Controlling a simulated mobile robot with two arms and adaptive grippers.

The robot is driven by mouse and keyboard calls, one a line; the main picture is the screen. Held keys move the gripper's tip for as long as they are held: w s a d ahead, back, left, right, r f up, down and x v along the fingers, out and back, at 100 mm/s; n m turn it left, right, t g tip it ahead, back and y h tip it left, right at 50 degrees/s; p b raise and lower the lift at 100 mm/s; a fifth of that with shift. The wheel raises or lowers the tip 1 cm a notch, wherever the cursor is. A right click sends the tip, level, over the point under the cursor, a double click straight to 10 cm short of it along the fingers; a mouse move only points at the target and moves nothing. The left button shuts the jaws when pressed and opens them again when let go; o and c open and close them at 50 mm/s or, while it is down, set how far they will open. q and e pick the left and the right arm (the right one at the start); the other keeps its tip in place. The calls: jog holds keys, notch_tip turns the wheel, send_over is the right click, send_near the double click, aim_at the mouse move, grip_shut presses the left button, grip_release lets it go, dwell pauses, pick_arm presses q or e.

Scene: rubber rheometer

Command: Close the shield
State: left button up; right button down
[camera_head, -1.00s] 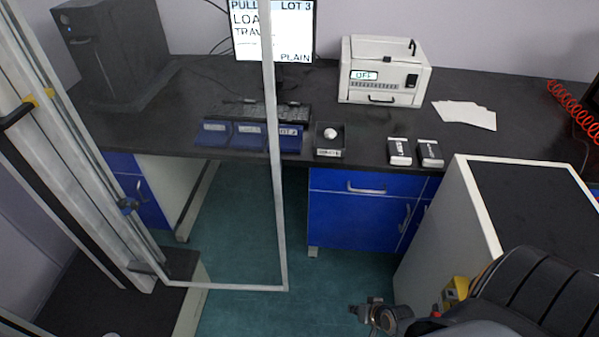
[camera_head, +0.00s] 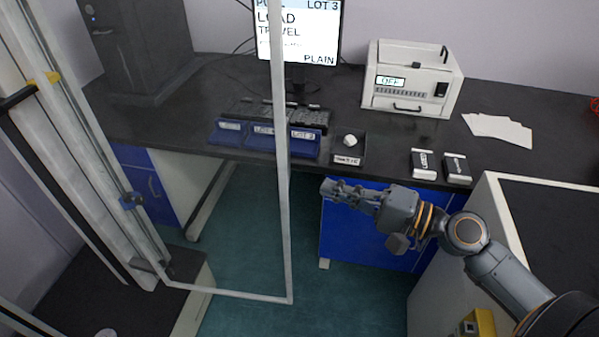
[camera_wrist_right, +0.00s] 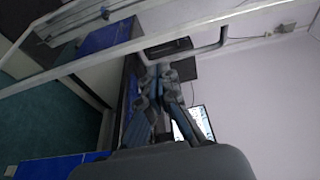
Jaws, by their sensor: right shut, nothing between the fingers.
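The shield (camera_head: 286,215) is a clear panel in a pale metal frame, hinged on the tall machine (camera_head: 105,150) at the left. It stands open, swung out over the floor in front of the desk. A pale frame bar (camera_wrist_right: 80,66) crosses the upper left of the right wrist view. My right gripper (camera_head: 328,188) is shut and empty, to the right of the shield's free upright edge. A gap shows between them in the head view; their depth apart is hard to tell. The shut fingers (camera_wrist_right: 158,78) also show in the right wrist view. My left gripper is not in view.
The black desk (camera_head: 200,170) holds a monitor (camera_head: 300,30), blue trays (camera_head: 265,138), a small dark tray (camera_head: 347,160), a white instrument (camera_head: 410,80) and two small boxes (camera_head: 440,166). A white-sided cabinet (camera_head: 480,220) stands at the right. Green floor (camera_head: 245,240) is open below the shield.

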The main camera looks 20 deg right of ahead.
jog(key=p+x, duration=0.4)
jog(key=x, duration=0.4)
jog(key=shift+s, duration=0.1)
